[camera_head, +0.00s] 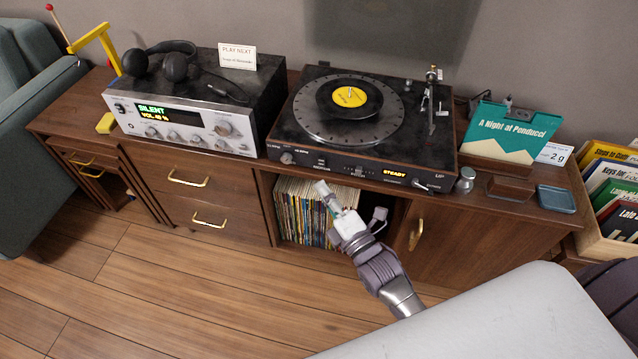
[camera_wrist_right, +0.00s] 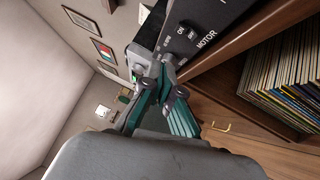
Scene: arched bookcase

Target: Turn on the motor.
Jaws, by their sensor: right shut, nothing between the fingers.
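The turntable (camera_head: 300,128) stands on the wooden cabinet with a black record with a yellow label on its platter. Its front panel carries a knob at the left, small controls and a lit display reading STEADY. In the right wrist view, the panel (camera_wrist_right: 190,40) shows a switch marked ON with the word MOTOR beside it. My right gripper (camera_head: 323,190) is shut and empty, just below the panel in the head view and in front of the open record shelf. In the wrist view its fingertips (camera_wrist_right: 152,66) are close beside the panel; I cannot tell whether they touch. My left gripper is not in view.
A silver receiver (camera_head: 185,125) with headphones stands left of the turntable. A teal record sleeve (camera_head: 508,132), small tray (camera_head: 556,199) and metal knob-shaped object (camera_head: 465,178) are on the right. Records (camera_head: 300,210) fill the shelf below. A record crate (camera_head: 577,195) stands far right.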

